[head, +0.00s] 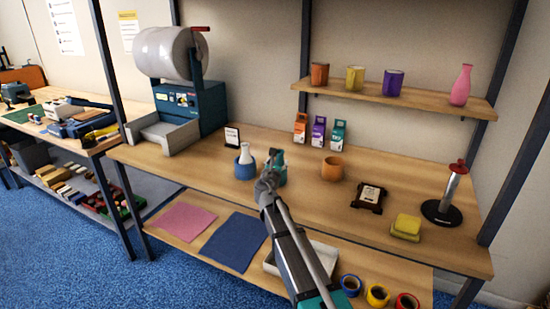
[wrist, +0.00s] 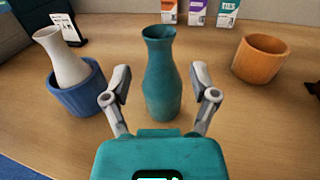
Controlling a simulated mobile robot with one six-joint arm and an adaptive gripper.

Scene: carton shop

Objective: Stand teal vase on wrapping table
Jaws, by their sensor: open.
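The teal vase (wrist: 161,80) stands upright on the wooden wrapping table (wrist: 225,110), between and just beyond my open fingers in the wrist view. In the head view the teal vase (head: 281,168) is partly hidden behind my gripper (head: 268,178). My gripper (wrist: 160,98) is open, with one finger on each side of the vase's lower body; a gap of table shows on both sides.
A blue pot (wrist: 78,90) holding a white vase (wrist: 60,55) stands close on the left. An orange pot (wrist: 260,58) is on the right. Several small cartons (head: 319,131) stand behind.

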